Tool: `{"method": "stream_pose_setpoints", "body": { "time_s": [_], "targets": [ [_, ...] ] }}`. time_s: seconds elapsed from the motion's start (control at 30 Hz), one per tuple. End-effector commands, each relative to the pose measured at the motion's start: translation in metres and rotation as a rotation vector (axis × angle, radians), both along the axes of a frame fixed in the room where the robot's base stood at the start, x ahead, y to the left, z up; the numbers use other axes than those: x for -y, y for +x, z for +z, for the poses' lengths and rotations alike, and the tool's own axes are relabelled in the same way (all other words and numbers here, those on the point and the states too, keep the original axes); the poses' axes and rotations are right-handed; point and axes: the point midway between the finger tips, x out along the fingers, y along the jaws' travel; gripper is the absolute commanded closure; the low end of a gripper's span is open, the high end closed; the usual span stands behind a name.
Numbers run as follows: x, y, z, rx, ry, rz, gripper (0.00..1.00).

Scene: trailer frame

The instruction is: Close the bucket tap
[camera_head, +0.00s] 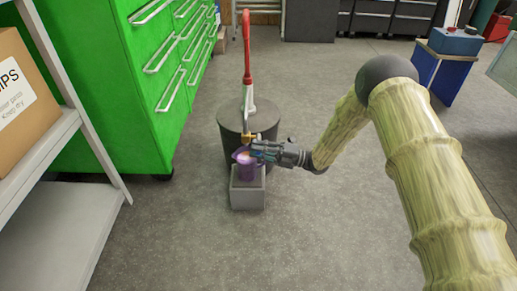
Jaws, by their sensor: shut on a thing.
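A dark grey bucket (232,121) stands on the floor in the middle of the head view. A small brass-coloured tap (247,138) shows at its front. My gripper (256,151) is at the tap, reaching in from the right, and is shut. It appears shut on the tap's handle, but the fingers hide the handle and its angle. A purple jug (246,169) is just below the tap and gripper, on a grey block (248,195). I cannot tell whether liquid is running.
A red and white upright tool (247,70) rises at the bucket. A green drawer cabinet (150,90) and a shelf with a cardboard box (22,95) stand at the left. A blue stand (446,70) is at the back right. The floor in front is clear.

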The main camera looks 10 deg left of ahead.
Motion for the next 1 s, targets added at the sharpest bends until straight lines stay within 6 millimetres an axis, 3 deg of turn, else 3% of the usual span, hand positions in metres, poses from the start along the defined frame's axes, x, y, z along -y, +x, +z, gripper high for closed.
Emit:
{"method": "stream_pose_setpoints", "body": {
  "time_s": [0.3, 0.33, 0.47, 0.8, 1.0],
  "targets": [
    [0.001, 0.000, -0.002, 0.001, -0.002, -0.001, 1.00],
    [0.001, 0.000, -0.002, 0.001, -0.002, -0.001, 0.82],
    [0.001, 0.000, -0.001, 0.001, -0.002, -0.001, 0.61],
    [0.002, 0.000, -0.001, 0.001, -0.001, -0.001, 0.61],
    [0.021, 0.001, -0.005, 0.000, -0.001, -0.003, 0.61]
  ]
}}
